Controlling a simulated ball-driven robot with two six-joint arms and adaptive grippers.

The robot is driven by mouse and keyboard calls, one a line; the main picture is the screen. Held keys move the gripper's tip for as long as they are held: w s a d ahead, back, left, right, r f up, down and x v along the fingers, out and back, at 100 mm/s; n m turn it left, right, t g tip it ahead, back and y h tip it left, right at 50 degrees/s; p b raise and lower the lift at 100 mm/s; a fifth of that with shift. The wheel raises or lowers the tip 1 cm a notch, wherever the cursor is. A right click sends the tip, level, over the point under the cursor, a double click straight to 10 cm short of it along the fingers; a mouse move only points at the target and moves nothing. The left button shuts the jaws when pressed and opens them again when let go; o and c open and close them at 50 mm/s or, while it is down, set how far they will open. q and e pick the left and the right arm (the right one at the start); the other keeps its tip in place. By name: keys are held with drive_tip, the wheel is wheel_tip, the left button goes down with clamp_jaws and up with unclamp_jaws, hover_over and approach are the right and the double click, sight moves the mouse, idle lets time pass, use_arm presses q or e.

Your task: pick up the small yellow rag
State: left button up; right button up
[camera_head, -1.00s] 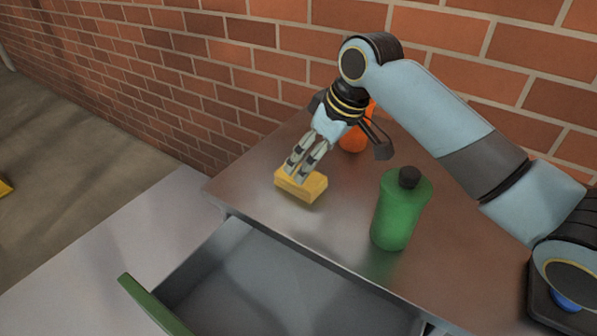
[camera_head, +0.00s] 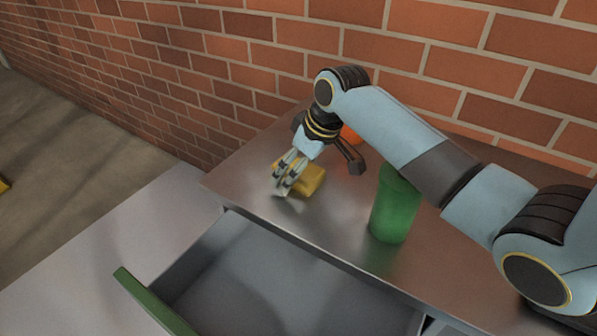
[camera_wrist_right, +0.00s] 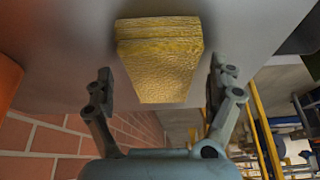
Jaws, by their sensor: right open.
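The small yellow rag (camera_head: 309,180) is a folded block lying on the brown metal table top near its left end. It also shows in the right wrist view (camera_wrist_right: 160,60), ahead of and between the two fingers. My right gripper (camera_head: 283,190) is low over the table at the rag's left front side in the head view, covering part of it. In the right wrist view my right gripper (camera_wrist_right: 160,85) has its fingers spread with nothing held between them. My left gripper is not in view.
An orange object (camera_head: 350,133) is behind my wrist. An open, empty-looking grey drawer (camera_head: 270,285) with a green front juts out below. A brick wall stands behind.

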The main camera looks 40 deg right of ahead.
drive_tip(key=shift+f, duration=0.2)
drive_tip(key=shift+c, duration=0.3)
drive_tip(key=shift+s, duration=0.15)
drive_tip(key=c, duration=0.9)
drive_tip(key=shift+d, duration=0.1)
drive_tip(key=shift+c, duration=1)
